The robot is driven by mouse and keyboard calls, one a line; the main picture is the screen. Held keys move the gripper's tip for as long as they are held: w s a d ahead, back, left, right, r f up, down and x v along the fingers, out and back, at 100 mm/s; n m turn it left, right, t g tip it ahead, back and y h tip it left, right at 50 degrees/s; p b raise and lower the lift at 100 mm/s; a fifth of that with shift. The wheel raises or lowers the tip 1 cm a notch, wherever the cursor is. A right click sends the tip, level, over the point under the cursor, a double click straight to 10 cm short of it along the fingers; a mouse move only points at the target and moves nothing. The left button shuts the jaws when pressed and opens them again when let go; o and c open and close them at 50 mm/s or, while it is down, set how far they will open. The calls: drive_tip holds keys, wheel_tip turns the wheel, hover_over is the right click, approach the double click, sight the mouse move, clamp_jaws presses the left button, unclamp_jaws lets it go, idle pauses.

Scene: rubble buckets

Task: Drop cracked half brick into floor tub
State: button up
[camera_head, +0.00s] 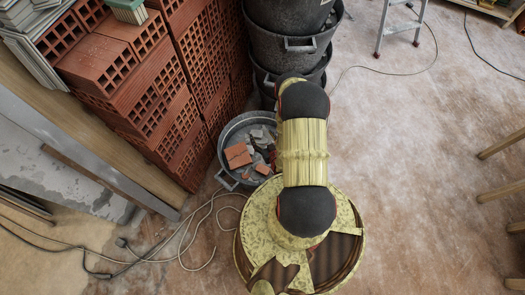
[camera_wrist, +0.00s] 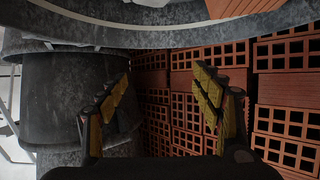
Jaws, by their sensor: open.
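The floor tub (camera_head: 224,135) is a grey metal tub with handles, on the floor beside the brick stack. An orange-red brick piece (camera_head: 238,156) lies in it on grey rubble (camera_head: 262,134), with a smaller orange piece (camera_head: 262,169) near it. I cannot tell which is the cracked half brick. In the wrist view the tub's grey rim (camera_wrist: 150,38) crosses the top, with an orange brick piece (camera_wrist: 238,6) at the upper edge. My gripper (camera_wrist: 161,76) is open, with nothing between its fingers. In the head view my arm hides the gripper and the tub's right side.
Hollow red bricks (camera_head: 140,90) are stacked left of the tub. Dark buckets (camera_head: 290,45) stand stacked behind it. Cables (camera_head: 165,255) lie on the floor at lower left. A stepladder (camera_head: 398,28) stands at the upper right. The floor (camera_head: 420,130) right of my arm is mostly clear.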

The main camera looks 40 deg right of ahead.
wheel_tip(320, 180, up, 10)
idle(0.6)
idle(0.4)
